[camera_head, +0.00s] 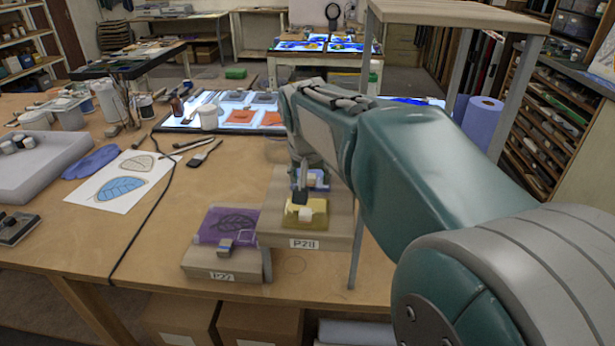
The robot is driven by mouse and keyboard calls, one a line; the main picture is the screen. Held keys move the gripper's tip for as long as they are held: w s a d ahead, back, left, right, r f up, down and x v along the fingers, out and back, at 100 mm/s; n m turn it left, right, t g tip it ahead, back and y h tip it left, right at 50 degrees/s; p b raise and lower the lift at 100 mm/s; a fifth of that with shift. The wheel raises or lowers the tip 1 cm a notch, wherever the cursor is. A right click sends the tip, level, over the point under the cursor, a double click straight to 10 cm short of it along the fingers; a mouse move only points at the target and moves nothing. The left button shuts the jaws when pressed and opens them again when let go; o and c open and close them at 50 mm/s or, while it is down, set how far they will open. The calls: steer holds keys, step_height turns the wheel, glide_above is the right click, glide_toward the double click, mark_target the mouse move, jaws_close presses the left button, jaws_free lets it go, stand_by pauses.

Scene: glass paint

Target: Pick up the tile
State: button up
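A purple tile (229,225) with a dark leaf drawing lies on a low wooden block on the near side of the table. A yellow tile (313,213) lies on the taller wooden block marked P28 (336,229), just to the right. A blue tile (318,180) shows behind the yellow one, partly hidden by my arm. A small pale block sits on or at each of these three tiles. My gripper (300,199) points down at the left part of the yellow tile. Its fingers are small and dark here, so I cannot tell whether they are open or touching anything.
A lit panel (181,124) with orange pieces and a white cup (208,117) lies behind. A leaf drawing (121,184), a black cable and brushes lie to the left. A raised wooden shelf (460,14) stands on metal legs at the right. Bare table lies left of the blocks.

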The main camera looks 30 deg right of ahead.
mark_target(309, 178)
steer(key=shift+a, duration=0.1)
jaws_close()
step_height(309, 178, up, 13)
stand_by(0.8)
stand_by(0.5)
